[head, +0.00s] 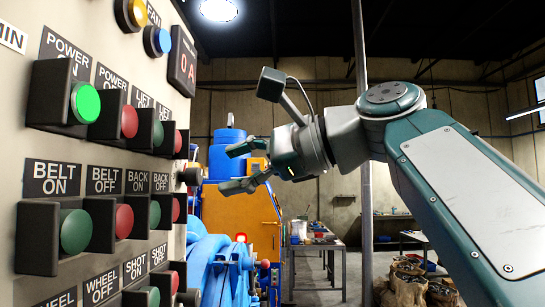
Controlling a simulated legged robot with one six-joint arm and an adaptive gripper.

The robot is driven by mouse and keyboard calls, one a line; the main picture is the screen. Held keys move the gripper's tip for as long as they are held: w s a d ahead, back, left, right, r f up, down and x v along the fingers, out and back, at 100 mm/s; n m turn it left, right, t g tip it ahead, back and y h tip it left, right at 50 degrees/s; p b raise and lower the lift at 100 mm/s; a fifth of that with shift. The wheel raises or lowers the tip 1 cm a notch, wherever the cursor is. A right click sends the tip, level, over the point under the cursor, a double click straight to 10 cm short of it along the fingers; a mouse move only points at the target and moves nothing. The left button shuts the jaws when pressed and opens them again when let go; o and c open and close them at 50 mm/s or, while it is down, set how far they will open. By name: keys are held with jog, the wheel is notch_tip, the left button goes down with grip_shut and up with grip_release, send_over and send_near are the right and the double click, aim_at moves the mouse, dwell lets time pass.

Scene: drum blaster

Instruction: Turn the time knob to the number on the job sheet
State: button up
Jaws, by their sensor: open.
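My gripper (230,169) is in the middle of the head view, its two fingers spread and pointing left toward the control panel (200,20). Nothing shows between the fingers. A dark knob-like part (190,176) sticks out from the panel's far edge, just left of the fingertips in the picture. I cannot tell whether it is the time knob or whether the gripper touches it. A "MIN" label (12,38) shows at the top left, cut by the frame edge. No dial numbers and no job sheet can be made out.
Rows of push buttons, with a lit green one (85,102), cover the panel close on the left. A blue and orange machine (240,215) stands behind the gripper. A post (366,230), a workbench (318,243) and sacks (408,283) are farther back.

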jog(key=v, duration=0.6)
jog(key=shift+s+d, duration=0.15)
jog(key=shift+d, duration=0.1)
